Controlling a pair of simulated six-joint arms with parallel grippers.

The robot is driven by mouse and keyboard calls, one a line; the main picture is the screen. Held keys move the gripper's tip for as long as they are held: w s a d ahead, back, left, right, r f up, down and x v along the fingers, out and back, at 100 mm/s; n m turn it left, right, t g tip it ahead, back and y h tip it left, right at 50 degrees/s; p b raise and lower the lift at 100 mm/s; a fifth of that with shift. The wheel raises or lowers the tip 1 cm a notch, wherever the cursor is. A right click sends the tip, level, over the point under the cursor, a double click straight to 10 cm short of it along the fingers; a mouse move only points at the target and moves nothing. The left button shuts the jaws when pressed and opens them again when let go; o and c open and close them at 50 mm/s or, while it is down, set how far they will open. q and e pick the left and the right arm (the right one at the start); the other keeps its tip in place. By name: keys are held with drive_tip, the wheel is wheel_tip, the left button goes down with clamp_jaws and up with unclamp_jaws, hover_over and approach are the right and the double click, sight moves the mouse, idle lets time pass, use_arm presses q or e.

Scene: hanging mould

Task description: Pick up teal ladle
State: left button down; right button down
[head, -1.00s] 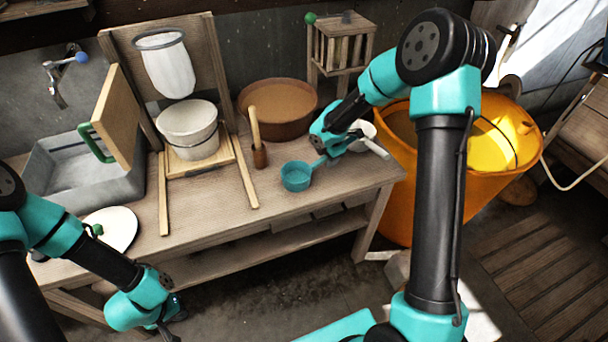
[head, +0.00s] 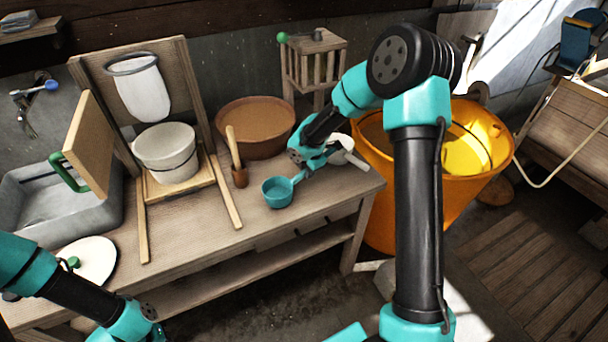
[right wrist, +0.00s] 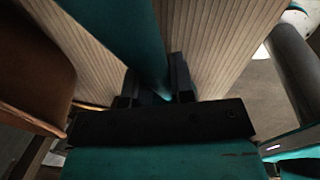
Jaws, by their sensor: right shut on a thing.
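The teal ladle (head: 277,194) is on the wooden table near its front edge, bowl opening upward, handle pointing right and back. My right gripper (head: 303,170) is at the handle, right of the bowl. In the right wrist view the teal handle (right wrist: 138,40) runs between the two dark fingers (right wrist: 155,88), which are shut on it. Whether the bowl still touches the table I cannot tell. My left gripper (head: 150,330) is low at the bottom left, partly cut off by the frame edge, so its fingers are unclear.
A pestle in a small wooden cup (head: 239,177) stands left of the ladle, a brown basin (head: 255,145) behind. A white bowl (head: 340,148) and an orange tub (head: 445,205) are to the right. A white bucket (head: 165,152) stands further left. The table front is clear.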

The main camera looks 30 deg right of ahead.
drive_tip(key=shift+r, duration=0.85)
drive_tip(key=shift+s+a+r, duration=0.15)
drive_tip(key=shift+s+r, duration=0.15)
drive_tip(key=shift+r, duration=0.3)
drive_tip(key=s+a+r, duration=0.1)
drive_tip(key=s+a, duration=0.6)
drive_tip(key=s, duration=0.6)
drive_tip(key=shift+s+a+r, duration=0.15)
drive_tip(key=shift+a+r, duration=0.05)
drive_tip(key=shift+a, duration=0.1)
